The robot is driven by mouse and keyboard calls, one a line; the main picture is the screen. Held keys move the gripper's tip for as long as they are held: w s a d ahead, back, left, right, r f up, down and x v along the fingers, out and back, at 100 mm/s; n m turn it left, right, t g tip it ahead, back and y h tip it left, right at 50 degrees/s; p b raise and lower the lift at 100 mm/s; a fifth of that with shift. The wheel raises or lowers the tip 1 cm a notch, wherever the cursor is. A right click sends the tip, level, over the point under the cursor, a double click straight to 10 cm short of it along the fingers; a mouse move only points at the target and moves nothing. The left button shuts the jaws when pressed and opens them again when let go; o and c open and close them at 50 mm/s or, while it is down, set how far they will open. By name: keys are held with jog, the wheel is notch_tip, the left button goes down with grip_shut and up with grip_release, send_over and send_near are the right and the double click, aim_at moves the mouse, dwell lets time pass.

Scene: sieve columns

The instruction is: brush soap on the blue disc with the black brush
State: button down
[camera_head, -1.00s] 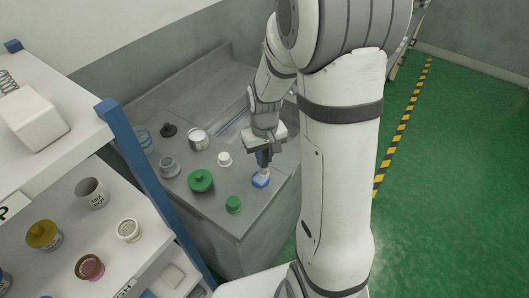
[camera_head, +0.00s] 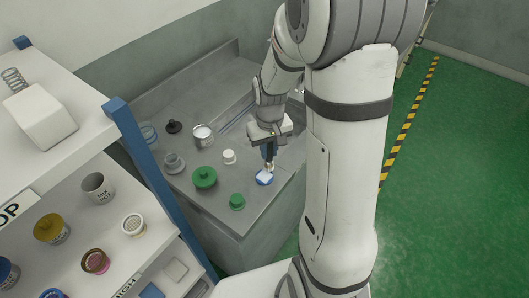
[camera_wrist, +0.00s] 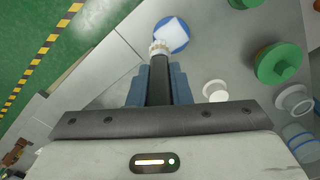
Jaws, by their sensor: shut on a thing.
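The blue disc (camera_head: 264,177) lies on the grey counter near its front right edge, with a white patch on its top. In the wrist view the blue disc (camera_wrist: 172,35) is just beyond my fingers, and the white patch covers part of it. My gripper (camera_head: 268,152) points down over the disc and is shut on the black brush (camera_wrist: 158,82). The brush's pale bristle end is at the disc's near edge in the wrist view; I cannot tell whether it touches.
A shelf with a blue post (camera_head: 150,160) is at the left. The counter's front edge is close.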

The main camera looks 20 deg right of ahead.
jog(key=shift+s+r+p, duration=0.2)
jog(key=shift+r+p, duration=0.35)
jog(key=shift+r, duration=0.7)
jog(key=shift+w+r+p, duration=0.2)
jog(key=shift+r+p, duration=0.3)
jog(key=shift+r, duration=0.15)
jog(key=shift+s+r+p, duration=0.1)
jog(key=shift+r+p, duration=0.8)
jog(key=shift+r, duration=0.45)
